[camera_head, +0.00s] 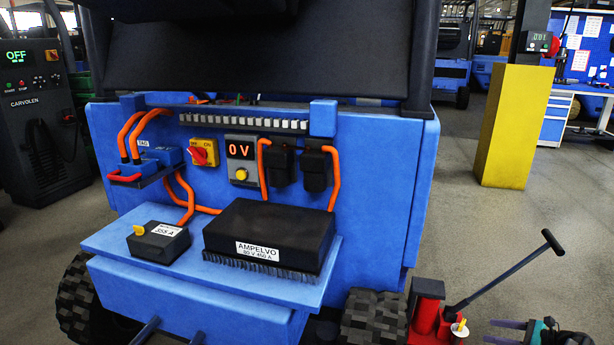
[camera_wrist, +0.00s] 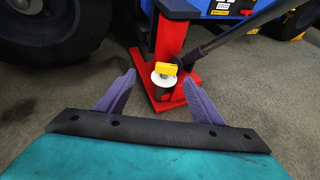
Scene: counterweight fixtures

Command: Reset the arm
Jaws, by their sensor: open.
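My gripper (camera_wrist: 157,97) is open, its two purple fingers spread apart with nothing between them. In the head view my gripper (camera_head: 508,331) shows at the lower right, cut off by the frame edge, with its fingers pointing left. A red jack (camera_head: 427,312) stands on the floor in front of it, beside the blue truck. In the wrist view the jack (camera_wrist: 172,40) shows ahead of the fingers, with a yellow knob (camera_wrist: 166,69) on a white disc at its front. The fingers appear apart from the knob.
The blue truck (camera_head: 375,180) fills the middle, with a black AMPELVO box (camera_head: 270,233) on its ledge and a display reading 0 V (camera_head: 241,150). The jack's long black handle (camera_head: 510,272) slants up to the right. A yellow post (camera_head: 508,125) stands behind. Floor at right is clear.

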